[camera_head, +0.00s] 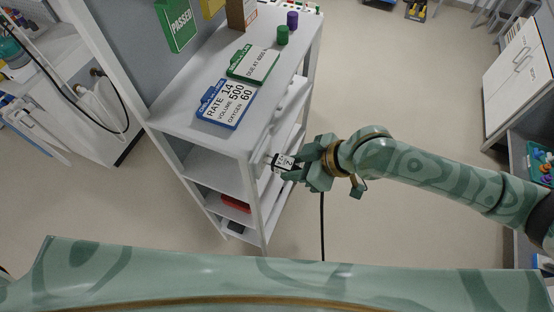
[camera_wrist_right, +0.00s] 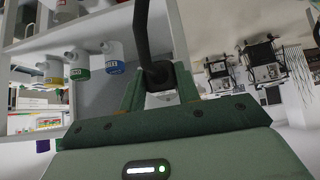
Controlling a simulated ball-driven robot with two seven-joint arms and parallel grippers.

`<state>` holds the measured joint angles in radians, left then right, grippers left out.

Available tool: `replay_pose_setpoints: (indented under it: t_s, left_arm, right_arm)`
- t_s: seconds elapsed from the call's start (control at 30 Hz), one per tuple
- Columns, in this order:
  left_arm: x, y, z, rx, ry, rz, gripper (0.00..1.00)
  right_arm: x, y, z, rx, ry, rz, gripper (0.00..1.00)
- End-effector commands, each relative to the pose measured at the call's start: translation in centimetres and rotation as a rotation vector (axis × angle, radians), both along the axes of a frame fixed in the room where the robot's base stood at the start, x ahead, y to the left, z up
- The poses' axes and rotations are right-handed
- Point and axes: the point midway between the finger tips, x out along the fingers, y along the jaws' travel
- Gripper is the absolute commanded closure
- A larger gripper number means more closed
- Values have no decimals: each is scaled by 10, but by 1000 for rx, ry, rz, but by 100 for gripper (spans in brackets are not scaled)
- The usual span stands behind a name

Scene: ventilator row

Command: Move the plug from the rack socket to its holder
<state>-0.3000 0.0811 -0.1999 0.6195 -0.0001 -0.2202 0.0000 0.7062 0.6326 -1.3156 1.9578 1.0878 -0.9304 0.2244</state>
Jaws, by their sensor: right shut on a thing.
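My right gripper (camera_head: 293,167) is shut on the plug (camera_head: 283,162), a small block with a black-and-white label, at the right side of the white rack (camera_head: 262,200). The plug's left end is close to the rack's front post; I cannot tell whether it is in a socket there. A black cable (camera_head: 322,225) hangs below the gripper. In the right wrist view the dark plug with its cable (camera_wrist_right: 155,72) sits between the fingers of the right gripper (camera_wrist_right: 158,92). I cannot pick out the holder. My left gripper is out of view.
The rack top (camera_head: 180,118) carries a blue-edged settings card (camera_head: 228,104), a green-edged card (camera_head: 253,64) and green and purple cylinders (camera_head: 282,36). A red item (camera_head: 236,203) lies on a lower shelf. Floor right of the rack is clear.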

Motion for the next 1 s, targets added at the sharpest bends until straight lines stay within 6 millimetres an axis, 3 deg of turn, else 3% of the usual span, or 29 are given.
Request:
replay_pose_setpoints:
  t_s: [0.7,1.0]
  left_arm:
    - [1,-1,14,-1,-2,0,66]
    - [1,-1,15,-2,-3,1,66]
  right_arm:
    - [-10,-32,1,0,-1,0,100]
    - [-12,-35,0,1,-1,1,100]
